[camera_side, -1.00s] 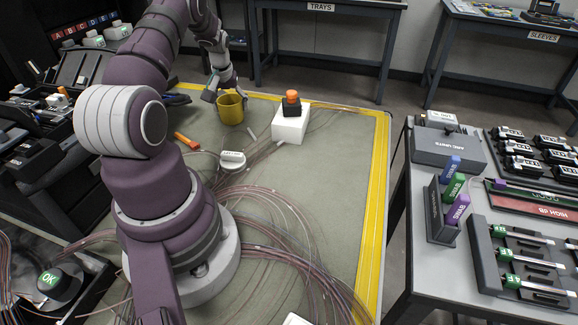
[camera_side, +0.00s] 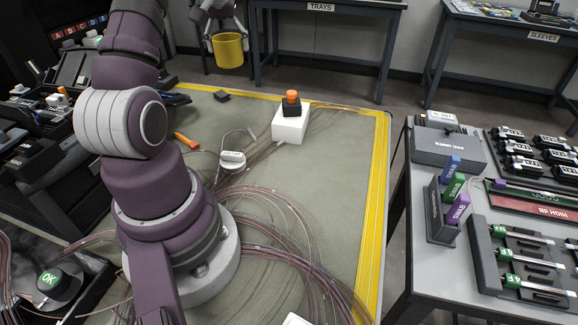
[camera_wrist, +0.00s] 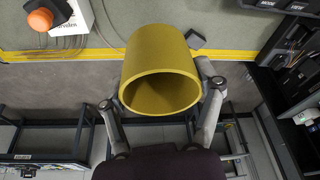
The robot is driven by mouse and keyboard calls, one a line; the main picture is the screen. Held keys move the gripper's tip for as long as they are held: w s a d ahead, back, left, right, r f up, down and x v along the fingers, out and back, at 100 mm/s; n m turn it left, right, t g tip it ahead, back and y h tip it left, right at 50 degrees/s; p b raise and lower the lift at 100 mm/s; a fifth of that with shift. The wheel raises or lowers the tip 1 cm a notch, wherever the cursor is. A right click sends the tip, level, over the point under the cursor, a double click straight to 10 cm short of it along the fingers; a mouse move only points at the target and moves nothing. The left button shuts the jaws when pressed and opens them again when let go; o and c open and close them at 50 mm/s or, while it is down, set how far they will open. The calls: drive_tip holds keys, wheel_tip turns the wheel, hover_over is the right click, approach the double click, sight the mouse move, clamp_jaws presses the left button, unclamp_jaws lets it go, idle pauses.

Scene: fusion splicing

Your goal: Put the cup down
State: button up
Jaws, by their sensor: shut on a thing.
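The yellow cup (camera_side: 229,50) is held up beyond the far edge of the mat in the side view. My gripper (camera_side: 218,36) is shut on it, with the fingers at its upper part. In the wrist view the cup (camera_wrist: 160,78) fills the middle, its open mouth facing the camera. My gripper's fingers (camera_wrist: 160,105) press on its left and right sides. The cup looks empty inside. Below it in the side view is dark floor, not the mat.
The green-grey mat (camera_side: 310,200) has a yellow border. On it stand a white block with an orange-topped button (camera_side: 291,97), a white round piece (camera_side: 232,160), an orange tool (camera_side: 187,141), a small dark block (camera_side: 221,96) and loose cables. The TRAYS table (camera_side: 322,14) stands behind.

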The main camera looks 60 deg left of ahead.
drive_tip(key=w+d+r+m+t, duration=0.1)
drive_tip(key=w+d+m, duration=0.35)
drive_tip(key=d, duration=1.05)
drive_tip(key=s+d+f+m+h, duration=0.1)
drive_tip(key=s+d+m+h, duration=0.2)
drive_tip(key=d, duration=0.9)
drive_tip(key=shift+m+t+y, duration=0.3)
drive_tip(key=shift+m+y, duration=0.15)
drive_tip(key=shift+y, duration=0.15)
drive_tip(key=x, duration=0.3)
drive_tip(key=s+x, duration=0.1)
drive_tip(key=x, duration=0.2)
drive_tip(key=s+x, duration=0.1)
drive_tip(key=x, duration=0.2)
drive_tip(key=shift+d+f, duration=0.25)
drive_tip(key=shift+f, duration=0.45)
drive_tip(key=w+a, duration=0.1)
drive_tip(key=w, duration=0.4)
drive_tip(key=w+a+f, duration=0.1)
drive_tip(key=w, duration=0.4)
drive_tip(key=w+a, duration=0.1)
drive_tip(key=w, duration=0.4)
drive_tip(key=shift+a+f, duration=0.3)
drive_tip(key=shift+a, duration=0.1)
drive_tip(key=shift+w+f, duration=0.15)
drive_tip(key=shift+f, duration=1.6)
drive_tip(key=shift+f, duration=0.1)
